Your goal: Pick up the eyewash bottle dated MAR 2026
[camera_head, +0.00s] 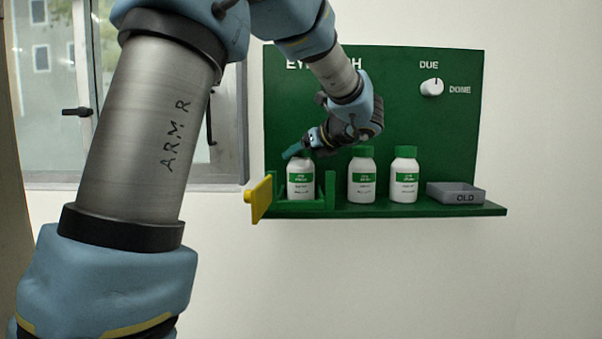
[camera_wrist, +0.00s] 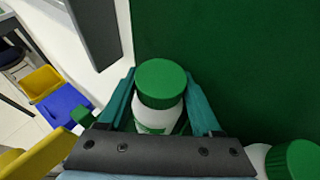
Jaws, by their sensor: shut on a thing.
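Three white bottles with green caps and green labels are in the head view. The left bottle (camera_head: 300,181) stands upright between the low green walls of a holder (camera_head: 330,190) at the shelf's left end. The middle bottle (camera_head: 362,176) and right bottle (camera_head: 404,176) stand on the open shelf. My gripper (camera_head: 299,150) is at the left bottle's top. The dates are too small to read, so I cannot tell which bottle is MAR 2026.
A yellow flap (camera_head: 261,198) stands out at the holder's left. A grey tray marked OLD (camera_head: 456,194) sits at the shelf's right end. A white knob (camera_head: 432,87) beside DUE and DONE is on the green back panel (camera_head: 400,110). The middle bottle's cap (camera_wrist: 298,160) is close to my gripper's right.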

